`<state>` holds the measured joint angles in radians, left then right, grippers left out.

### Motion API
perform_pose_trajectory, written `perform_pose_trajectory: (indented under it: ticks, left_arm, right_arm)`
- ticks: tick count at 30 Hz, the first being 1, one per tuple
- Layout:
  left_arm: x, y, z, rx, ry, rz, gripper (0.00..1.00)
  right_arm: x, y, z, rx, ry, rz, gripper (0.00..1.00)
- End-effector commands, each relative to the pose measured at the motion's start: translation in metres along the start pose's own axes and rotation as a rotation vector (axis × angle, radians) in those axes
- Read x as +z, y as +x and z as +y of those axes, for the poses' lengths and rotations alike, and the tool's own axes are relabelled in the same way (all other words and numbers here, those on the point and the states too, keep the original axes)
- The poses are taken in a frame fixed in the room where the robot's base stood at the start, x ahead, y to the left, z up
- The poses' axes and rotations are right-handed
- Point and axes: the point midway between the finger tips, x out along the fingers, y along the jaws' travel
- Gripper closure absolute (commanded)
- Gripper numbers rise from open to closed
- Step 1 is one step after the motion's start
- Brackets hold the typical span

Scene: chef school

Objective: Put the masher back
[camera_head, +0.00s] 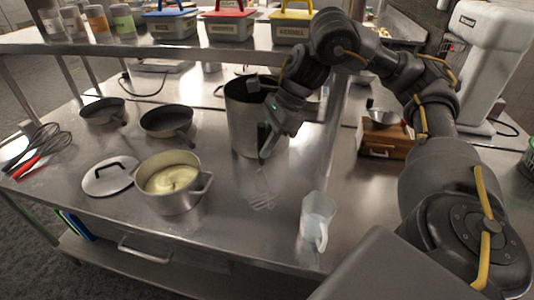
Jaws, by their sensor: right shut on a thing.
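The masher (262,202) has a thin pale wire head that shows low over the steel table, in front of the tall steel pot (242,125). I cannot tell whether the wire head touches the table. A pot of pale mash (172,198) stands to the left of the masher. My left gripper is not in view.
A lid (110,176), two dark pans (167,121) and whisks (40,150) lie to the left. A clear jug (317,218) stands near the front edge. A wooden box (384,140) and a white mixer (490,60) are to the right. Coloured-lid containers (230,26) line the shelf.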

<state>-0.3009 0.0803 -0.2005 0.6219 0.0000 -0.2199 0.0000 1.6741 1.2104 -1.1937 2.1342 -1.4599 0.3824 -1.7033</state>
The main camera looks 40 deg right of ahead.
Motion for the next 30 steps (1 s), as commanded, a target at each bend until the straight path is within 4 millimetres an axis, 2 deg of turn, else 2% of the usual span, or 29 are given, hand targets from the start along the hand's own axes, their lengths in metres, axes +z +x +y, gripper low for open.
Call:
perform_pose_trajectory:
  ticks: [3, 9, 23, 24, 28, 30]
  left_arm:
    - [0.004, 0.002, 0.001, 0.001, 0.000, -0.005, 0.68]
    - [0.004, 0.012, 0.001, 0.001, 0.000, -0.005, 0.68]
    - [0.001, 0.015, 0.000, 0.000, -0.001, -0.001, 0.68]
    - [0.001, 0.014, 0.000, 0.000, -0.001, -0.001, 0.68]
    - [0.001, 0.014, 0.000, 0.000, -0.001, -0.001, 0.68]
    - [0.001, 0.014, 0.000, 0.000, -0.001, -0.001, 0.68]
  right_arm:
    - [-0.009, 0.005, -0.003, 0.001, 0.006, 0.001, 1.00]
    - [-0.021, 0.028, -0.002, 0.001, 0.002, 0.001, 1.00]
    - [-0.023, 0.034, -0.002, 0.000, 0.002, 0.000, 1.00]
    - [-0.023, 0.033, -0.002, 0.000, 0.002, 0.001, 0.75]
    - [-0.022, 0.033, -0.002, 0.000, 0.002, 0.001, 0.58]
    - [-0.022, 0.033, -0.002, 0.000, 0.002, 0.001, 0.57]
